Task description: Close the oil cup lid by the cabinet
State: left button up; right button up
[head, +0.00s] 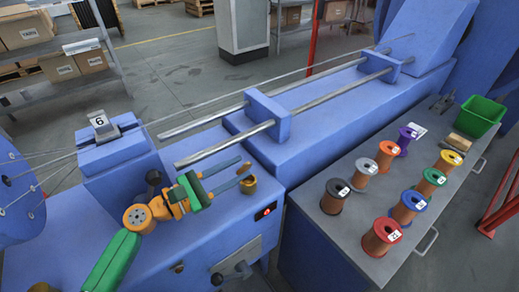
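A small brass oil cup (248,185) stands on the blue machine bed, near the edge beside the grey cabinet (315,232). It is too small to tell clearly how its lid stands. My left gripper (244,166) reaches in from the lower left over the bed. Its two blue fingers are spread apart with nothing seen between them. The lower finger's tip is right beside the cup's upper edge in the picture; I cannot tell whether they touch. My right gripper is not in view.
Several wire spools (381,237) and a green bin (480,116) stand on the cabinet top. Steel rods (225,145) run above the bed behind the gripper. A red button (265,212) and a dark handle (236,272) are on the machine's front.

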pick_arm(q)
jog(key=x, duration=0.6)
jog(key=shift+d, duration=0.3)
jog(key=shift+r, duration=0.1)
jog(key=shift+c, duration=0.2)
